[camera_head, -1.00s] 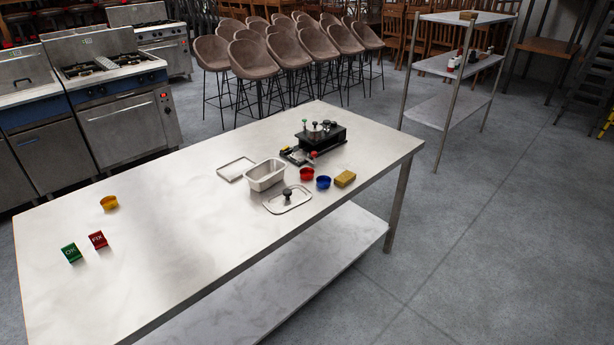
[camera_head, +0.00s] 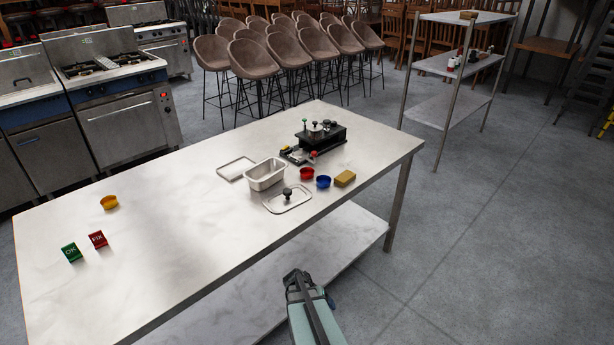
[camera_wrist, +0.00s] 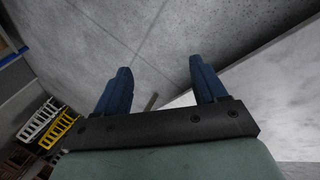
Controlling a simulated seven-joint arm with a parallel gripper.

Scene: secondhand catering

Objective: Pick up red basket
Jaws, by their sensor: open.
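The red basket (camera_head: 307,174) is a small round red bowl on the metal table (camera_head: 180,255), toward its right end. It stands just left of a blue bowl (camera_head: 323,182) and right of a metal pan. My gripper (camera_head: 296,275) is at the bottom middle of the head view, in front of the table's near edge and well apart from the red basket. In the wrist view my gripper (camera_wrist: 158,80) shows two blue fingers spread apart with nothing between them. The red basket is not in the wrist view.
A metal pan (camera_head: 265,175), a lid with a knob (camera_head: 290,204), a yellow-brown block (camera_head: 345,178) and a black device (camera_head: 320,139) surround the basket. A yellow bowl (camera_head: 109,203), a green block (camera_head: 71,253) and a red block (camera_head: 98,239) stand left. The table's middle is clear.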

